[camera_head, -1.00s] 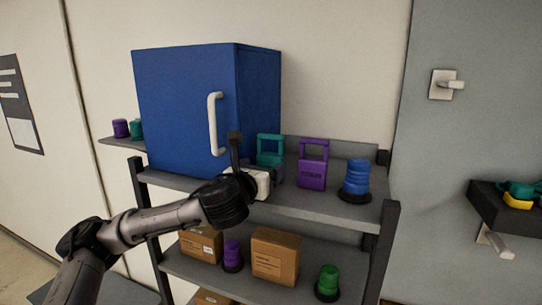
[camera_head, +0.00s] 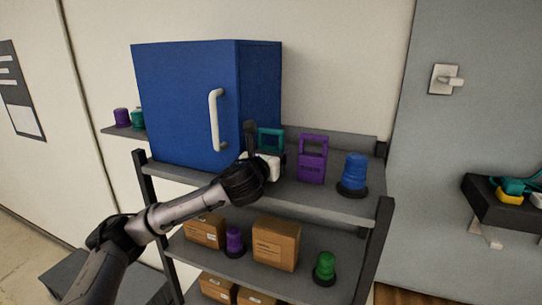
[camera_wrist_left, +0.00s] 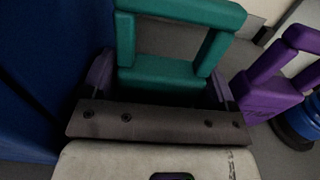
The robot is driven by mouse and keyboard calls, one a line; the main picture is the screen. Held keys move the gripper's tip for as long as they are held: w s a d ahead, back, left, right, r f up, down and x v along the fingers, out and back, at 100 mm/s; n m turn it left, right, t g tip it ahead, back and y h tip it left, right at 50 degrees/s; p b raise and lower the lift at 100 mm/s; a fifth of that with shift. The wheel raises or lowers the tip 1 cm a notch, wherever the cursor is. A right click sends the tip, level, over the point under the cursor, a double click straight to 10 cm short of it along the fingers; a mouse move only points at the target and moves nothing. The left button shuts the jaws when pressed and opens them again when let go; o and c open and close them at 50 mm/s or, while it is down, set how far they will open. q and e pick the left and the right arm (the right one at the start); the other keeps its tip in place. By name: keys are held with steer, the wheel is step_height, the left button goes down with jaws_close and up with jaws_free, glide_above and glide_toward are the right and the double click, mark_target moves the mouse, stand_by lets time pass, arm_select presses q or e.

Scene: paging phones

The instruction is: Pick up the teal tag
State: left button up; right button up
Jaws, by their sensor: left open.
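The teal tag (camera_head: 271,133), a block with a square loop handle, stands upright on the upper shelf (camera_head: 330,202) just right of the blue cabinet (camera_head: 185,110). My left gripper (camera_head: 266,154) is in front of it and hides its lower part in the head view. In the left wrist view the teal tag (camera_wrist_left: 165,72) lies ahead of the palm, with the open fingers (camera_wrist_left: 160,80) on either side of its lower block. I cannot tell whether either finger touches it. My right gripper is not in view.
A purple tag (camera_head: 312,160) and a blue ribbed beacon (camera_head: 354,174) stand to the right on the same shelf. The blue cabinet wall is close on the left. Boxes (camera_head: 276,243), a purple beacon (camera_head: 234,240) and a green beacon (camera_head: 325,267) are on the shelf below.

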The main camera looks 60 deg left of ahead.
mark_target(272, 129)
arm_select(q)
steer(key=shift+c, duration=0.5)
steer(key=c, duration=0.5)
steer(key=shift+c, duration=0.2)
steer(key=shift+d+r, duration=0.1)
steer(key=shift+r, duration=0.1)
steer(key=shift+d+r, duration=0.1)
steer(key=shift+r, duration=0.05)
step_height(272, 129, up, 11)
steer(key=shift+f+p, duration=0.2)
steer(key=shift+p, duration=1)
steer(key=w+d+b, duration=0.1)
steer(key=d+b, duration=0.1)
steer(key=d, duration=1.7)
steer(key=shift+d, duration=0.3)
